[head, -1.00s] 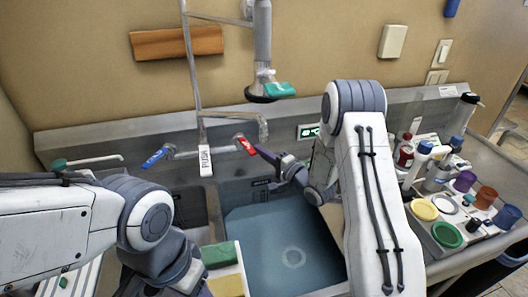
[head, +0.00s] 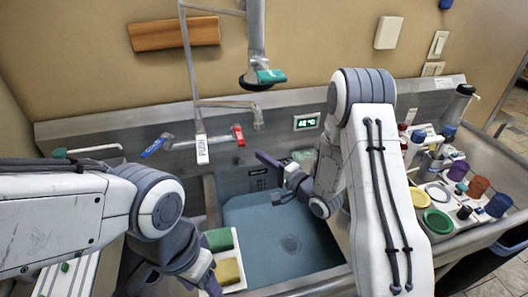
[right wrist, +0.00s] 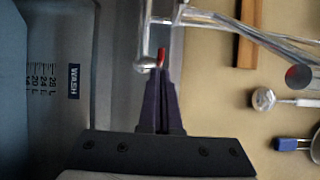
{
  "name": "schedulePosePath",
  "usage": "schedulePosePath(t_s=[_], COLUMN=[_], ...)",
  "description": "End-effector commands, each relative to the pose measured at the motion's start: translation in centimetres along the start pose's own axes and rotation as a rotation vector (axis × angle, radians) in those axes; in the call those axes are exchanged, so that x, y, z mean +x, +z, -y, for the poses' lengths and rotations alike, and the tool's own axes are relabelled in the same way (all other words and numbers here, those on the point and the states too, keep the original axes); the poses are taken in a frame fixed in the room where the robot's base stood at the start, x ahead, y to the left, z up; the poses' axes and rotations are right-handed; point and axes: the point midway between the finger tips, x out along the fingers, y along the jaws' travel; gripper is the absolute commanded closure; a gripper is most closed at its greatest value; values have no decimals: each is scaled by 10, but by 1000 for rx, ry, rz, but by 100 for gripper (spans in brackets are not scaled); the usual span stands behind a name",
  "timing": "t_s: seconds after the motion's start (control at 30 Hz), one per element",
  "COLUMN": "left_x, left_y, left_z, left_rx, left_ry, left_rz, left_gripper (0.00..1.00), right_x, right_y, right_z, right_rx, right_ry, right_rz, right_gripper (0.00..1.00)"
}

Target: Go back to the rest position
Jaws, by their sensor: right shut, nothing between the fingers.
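My right gripper (head: 262,157) is over the sink basin in the head view. Its dark purple fingers are shut and empty, pointing up and left below the red tap handle (head: 239,135). In the right wrist view the shut fingers (right wrist: 161,75) point at the red handle (right wrist: 162,57), with no clear contact. My left arm comes in from the left; its gripper (head: 212,286) shows only partly at the bottom edge, left of the sponges, and its fingers cannot be made out.
The basin (head: 280,225) holds bluish water. A blue handle (head: 155,146) and spray arm (head: 256,45) are behind it. A green sponge (head: 219,239) and a yellow one (head: 229,271) lie in a white holder. Bottles and coloured cups (head: 479,187) crowd the right counter.

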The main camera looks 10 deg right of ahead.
Motion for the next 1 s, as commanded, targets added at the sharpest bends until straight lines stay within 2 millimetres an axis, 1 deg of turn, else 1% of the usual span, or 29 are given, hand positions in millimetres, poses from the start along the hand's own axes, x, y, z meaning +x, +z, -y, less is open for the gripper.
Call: schedulePosePath(t_s=[0.1,0.2,0.37,0.47,0.6,0.67,0.77,0.87,0.97,1.0], left_x=[0,0,0,0,0,0,0,0,0,0], left_y=[0,0,0,0,0,0,0,0,0,0], left_z=[0,0,0,0,0,0,0,0,0,0], left_rx=[0,0,0,0,0,0,0,0,0,0], left_ry=[0,0,0,0,0,0,0,0,0,0], left_rz=[0,0,0,0,0,0,0,0,0,0], left_gripper=[40,40,40,40,40,40,40,40,40,40], right_x=[-8,-11,-10,0,12,12,2,-17,-46,-61], right_y=[4,6,9,19,44,56,78,102,128,140], right_z=[0,0,0,1,1,1,3,8,13,16], right_rx=[0,0,-30,-132,-387,-506,-683,-837,-964,-1008], right_ry=[1,0,20,95,291,388,541,684,814,861], right_rz=[4,6,8,19,55,82,142,230,349,407], right_gripper=[100,100,100,100,100,100,100,100,100,100])
